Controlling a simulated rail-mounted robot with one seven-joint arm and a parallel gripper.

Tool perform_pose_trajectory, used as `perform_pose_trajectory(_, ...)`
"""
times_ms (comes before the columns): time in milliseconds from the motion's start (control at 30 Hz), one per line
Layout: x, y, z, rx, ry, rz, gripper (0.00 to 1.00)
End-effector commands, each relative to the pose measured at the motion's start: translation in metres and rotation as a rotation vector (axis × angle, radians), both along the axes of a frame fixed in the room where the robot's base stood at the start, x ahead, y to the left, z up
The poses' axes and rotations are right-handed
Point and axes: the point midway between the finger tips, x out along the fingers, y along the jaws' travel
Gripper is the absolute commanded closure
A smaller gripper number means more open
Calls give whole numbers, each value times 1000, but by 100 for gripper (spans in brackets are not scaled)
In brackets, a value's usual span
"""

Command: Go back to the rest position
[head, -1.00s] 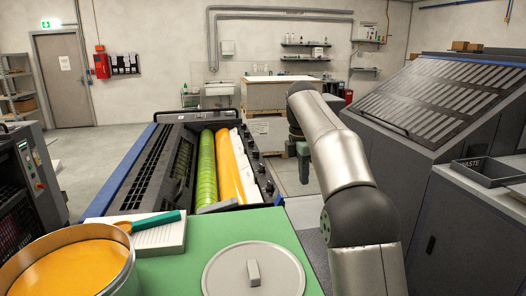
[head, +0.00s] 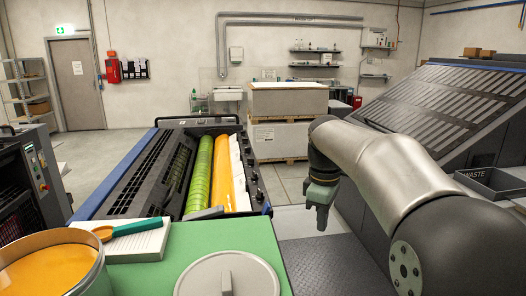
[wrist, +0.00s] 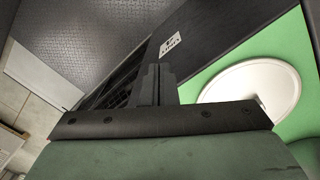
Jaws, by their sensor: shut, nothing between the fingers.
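My gripper (head: 319,212) hangs over the open floor to the right of the ink unit in the head view. Its fingers are shut and empty, and they also show close together in the wrist view (wrist: 152,85). It is clear of the green worktop (head: 190,236). My arm reaches in from the right side of the head view. The ink unit (head: 150,175), with green and orange rollers (head: 200,178), stands left of the gripper, apart from it.
On the worktop are a tin of orange ink (head: 50,270), a spatula with a teal handle (head: 137,227) on a white pad (head: 135,243), and a round grey lid (head: 228,275). A waste tray (head: 490,184) is at the right. Pallet stacks (head: 288,102) stand behind.

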Motion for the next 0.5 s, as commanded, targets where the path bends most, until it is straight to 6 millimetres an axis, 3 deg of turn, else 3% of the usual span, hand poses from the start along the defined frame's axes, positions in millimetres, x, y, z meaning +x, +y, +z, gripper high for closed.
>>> perform_pose_trajectory(33,-27,0,-9,8,-4,-93,100)
perform_pose_trajectory(300,-173,-1,-95,54,-21,-682,100)
perform_pose_trajectory(400,-217,-1,-125,66,-23,-852,100)
perform_pose_trajectory(500,-247,-1,-146,73,-23,-968,100)
